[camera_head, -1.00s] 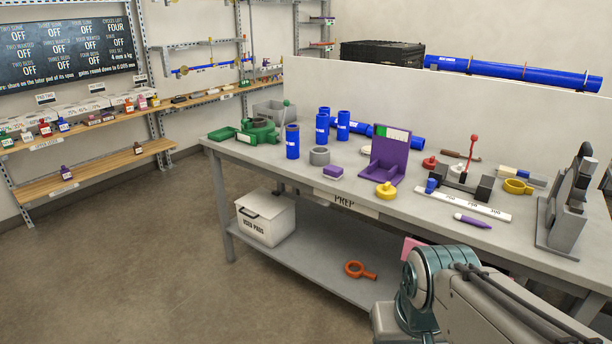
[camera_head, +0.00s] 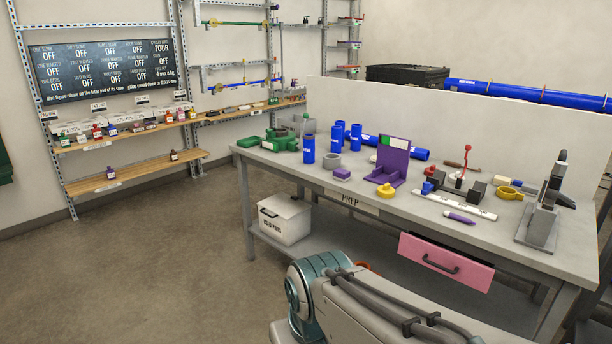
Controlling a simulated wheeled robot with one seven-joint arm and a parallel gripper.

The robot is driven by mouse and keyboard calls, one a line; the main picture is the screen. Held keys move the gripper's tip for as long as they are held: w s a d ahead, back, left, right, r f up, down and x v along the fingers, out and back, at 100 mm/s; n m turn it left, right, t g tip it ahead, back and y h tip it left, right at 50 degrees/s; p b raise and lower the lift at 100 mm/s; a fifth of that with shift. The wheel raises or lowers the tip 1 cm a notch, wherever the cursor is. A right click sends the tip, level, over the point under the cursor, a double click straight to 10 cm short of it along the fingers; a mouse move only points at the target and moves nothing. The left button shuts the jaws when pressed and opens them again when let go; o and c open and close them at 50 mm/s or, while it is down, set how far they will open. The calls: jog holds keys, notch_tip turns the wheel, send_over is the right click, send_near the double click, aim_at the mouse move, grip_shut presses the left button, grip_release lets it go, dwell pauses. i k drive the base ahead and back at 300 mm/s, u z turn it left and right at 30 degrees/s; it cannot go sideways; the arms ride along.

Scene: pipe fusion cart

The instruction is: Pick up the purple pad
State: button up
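The purple pad (camera_head: 342,173) is a small block with a paler top. It lies flat on the grey workbench (camera_head: 470,232), near its front edge, left of the purple stand (camera_head: 391,162) and in front of a grey ring (camera_head: 331,160). My arm rises at the lower middle of the view, in front of the bench and well apart from the pad. My gripper is outside the view.
Blue pipe pieces (camera_head: 309,148), a green clamp (camera_head: 281,139) and a yellow knob (camera_head: 387,191) stand around the pad. A pink drawer (camera_head: 446,262) is under the bench top. A white bin (camera_head: 284,219) sits on the lower shelf. The floor at left is clear.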

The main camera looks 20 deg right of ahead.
aim_at(339, 174)
jog(key=u, duration=0.25)
jog(key=i, duration=2.85)
jog(key=z, duration=1.65)
jog(key=i, duration=1)
jog(key=z, duration=0.85)
